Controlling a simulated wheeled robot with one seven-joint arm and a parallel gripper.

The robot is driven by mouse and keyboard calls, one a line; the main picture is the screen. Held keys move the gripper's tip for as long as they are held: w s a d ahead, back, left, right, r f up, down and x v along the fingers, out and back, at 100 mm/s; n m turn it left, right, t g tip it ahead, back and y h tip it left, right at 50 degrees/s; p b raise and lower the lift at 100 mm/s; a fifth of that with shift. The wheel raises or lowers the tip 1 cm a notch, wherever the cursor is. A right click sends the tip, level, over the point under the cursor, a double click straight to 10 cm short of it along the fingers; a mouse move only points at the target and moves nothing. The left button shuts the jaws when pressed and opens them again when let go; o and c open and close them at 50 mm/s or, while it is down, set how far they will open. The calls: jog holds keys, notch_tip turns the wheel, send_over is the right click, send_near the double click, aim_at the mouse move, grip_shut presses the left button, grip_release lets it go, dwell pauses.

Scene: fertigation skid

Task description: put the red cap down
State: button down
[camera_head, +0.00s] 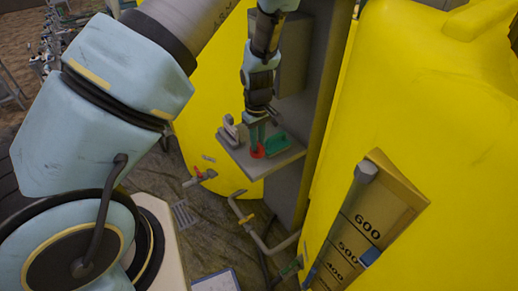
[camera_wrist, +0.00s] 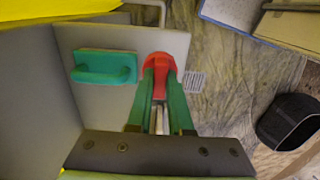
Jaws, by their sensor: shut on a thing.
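The red cap (camera_wrist: 160,62) is between the green fingertips of my gripper (camera_wrist: 161,78) in the wrist view. My gripper is shut on it. In the head view the cap (camera_head: 257,154) shows as a small red disc below my gripper (camera_head: 256,143), over the small grey shelf (camera_head: 279,164). The cap is near the shelf's edge in the wrist view. I cannot tell whether its underside touches the shelf.
A green handled tool (camera_wrist: 104,67) lies on the shelf left of the cap in the wrist view. A pale grey object (camera_head: 230,128) stands at the shelf's left corner. A yellow tank (camera_head: 430,110) with a level scale fills the right. Pipes (camera_head: 250,222) run below.

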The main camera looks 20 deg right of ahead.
aim_at(257, 153)
jog(key=shift+f+p, duration=0.35)
jog(key=shift+f, duration=2)
jog(key=c, duration=0.8)
grip_release()
jog(key=shift+c, duration=0.2)
notch_tip(257, 153, up, 12)
jog(key=shift+r+b, duration=0.1)
jog(key=shift+b, duration=0.45)
jog(key=s+a+r+m, duration=0.1)
jog(key=a+r, duration=0.3)
jog(key=a, duration=0.6)
jog(key=a+r+m+t, duration=0.1)
jog(key=a+r, duration=0.4)
jog(key=a, duration=0.5)
jog(key=s+a+r+m, duration=0.1)
jog(key=a+r, duration=0.4)
jog(key=a, duration=0.5)
jog(key=shift+s+a+t, duration=0.25)
jog(key=shift+s+t, duration=0.05)
jog(key=shift+s, duration=0.05)
